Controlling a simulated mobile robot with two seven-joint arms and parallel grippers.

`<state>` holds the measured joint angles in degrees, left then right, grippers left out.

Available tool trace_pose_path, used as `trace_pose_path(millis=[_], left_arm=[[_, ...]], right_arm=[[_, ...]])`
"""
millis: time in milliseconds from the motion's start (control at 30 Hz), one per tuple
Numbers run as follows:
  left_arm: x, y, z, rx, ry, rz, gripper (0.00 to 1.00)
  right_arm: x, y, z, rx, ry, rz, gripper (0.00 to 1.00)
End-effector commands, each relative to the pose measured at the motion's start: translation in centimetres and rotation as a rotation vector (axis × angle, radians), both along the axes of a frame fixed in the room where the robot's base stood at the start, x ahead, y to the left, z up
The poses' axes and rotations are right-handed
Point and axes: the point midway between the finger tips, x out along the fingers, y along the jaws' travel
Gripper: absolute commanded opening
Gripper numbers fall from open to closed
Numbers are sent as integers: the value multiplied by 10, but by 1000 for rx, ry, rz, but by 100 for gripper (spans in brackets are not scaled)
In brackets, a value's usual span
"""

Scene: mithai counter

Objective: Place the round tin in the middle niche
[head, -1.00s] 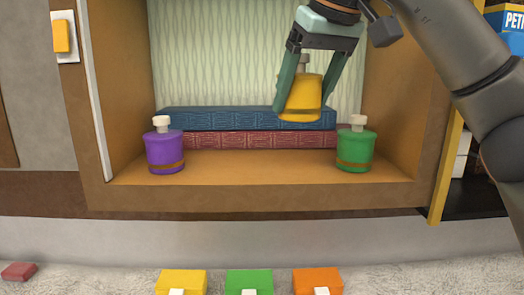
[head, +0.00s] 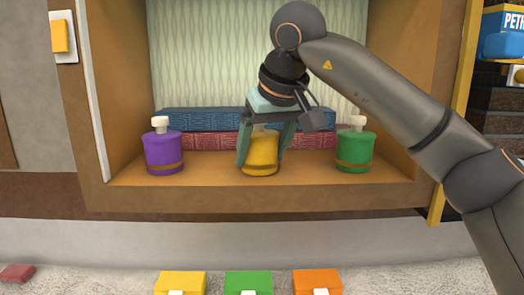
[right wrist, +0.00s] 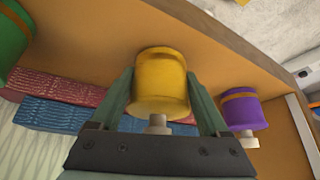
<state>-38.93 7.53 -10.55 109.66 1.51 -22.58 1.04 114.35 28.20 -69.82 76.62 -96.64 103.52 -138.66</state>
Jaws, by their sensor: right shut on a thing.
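My right gripper (head: 262,160) is shut on a round yellow jar (head: 260,153) with an orange-brown band low on it. The jar is upright inside a wooden niche (head: 210,195), between a purple jar (head: 164,153) on the left and a green jar (head: 354,150) on the right. Its base is at or just above the niche floor; I cannot tell if it touches. The right wrist view shows the yellow jar (right wrist: 160,85) between the two fingers, its pale knob towards the palm. No thing that is plainly a tin shows. My left gripper is not in view.
A blue block (head: 195,120) and a red block (head: 205,140) lie stacked along the back of the niche. Yellow (head: 181,280), green (head: 248,280) and orange (head: 317,280) blocks lie on the pale surface in front. Gaps remain beside the held jar.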

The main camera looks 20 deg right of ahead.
Motion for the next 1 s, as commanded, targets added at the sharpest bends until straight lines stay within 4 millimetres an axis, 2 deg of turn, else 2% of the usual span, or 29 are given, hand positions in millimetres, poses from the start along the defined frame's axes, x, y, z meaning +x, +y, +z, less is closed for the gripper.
trace_pose_path(millis=[167,200,367,600,733,867,1000], left_arm=[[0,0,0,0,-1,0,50],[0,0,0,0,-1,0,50],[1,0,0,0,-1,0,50],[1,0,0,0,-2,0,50],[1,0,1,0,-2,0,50],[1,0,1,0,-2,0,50],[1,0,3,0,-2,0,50]], right_arm=[[0,0,-2,0,-1,0,19],[0,0,-3,0,0,0,80],[0,0,-2,0,0,0,98],[0,0,-2,0,0,0,100],[-2,0,6,1,-2,1,100],[-13,-1,25,1,-5,0,100],[-28,-3,53,0,-4,0,100]])
